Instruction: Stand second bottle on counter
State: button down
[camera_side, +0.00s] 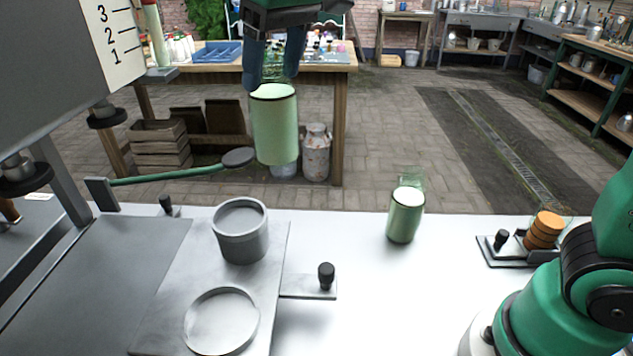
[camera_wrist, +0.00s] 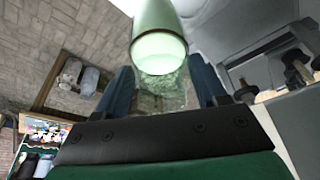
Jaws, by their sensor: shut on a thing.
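My gripper (camera_side: 272,82) is at the top of the side view, with its blue fingers shut on the neck of a pale green glass bottle (camera_side: 275,128). This bottle hangs roughly upright in the air, well above the counter's level. It also shows in the wrist view (camera_wrist: 158,45) between my fingers (camera_wrist: 160,88). A similar bottle (camera_side: 405,216) with pale contents stands upright on the white counter (camera_side: 350,300), right of centre. Its neck is clear glass. The held bottle's neck is partly hidden by my fingers.
A grey metal cup (camera_side: 241,232) stands on a metal plate with a round ring (camera_side: 222,320) in front of it. A black-knobbed latch (camera_side: 326,277) sticks out right. Orange discs (camera_side: 544,230) are stacked on a holder at right. Counter around the standing bottle is clear.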

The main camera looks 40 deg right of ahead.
jog(key=s+d+f+m, duration=0.15)
jog(key=s+d, duration=0.35)
jog(key=d, duration=0.6)
notch_tip(320, 180, down, 15)
jog(key=shift+a, duration=0.25)
jog(key=shift+s+f, duration=0.1)
jog(key=shift+f, duration=0.15)
dwell(0.4)
jog(key=shift+f, duration=0.6)
jog(key=shift+f, duration=0.45)
dwell(0.5)
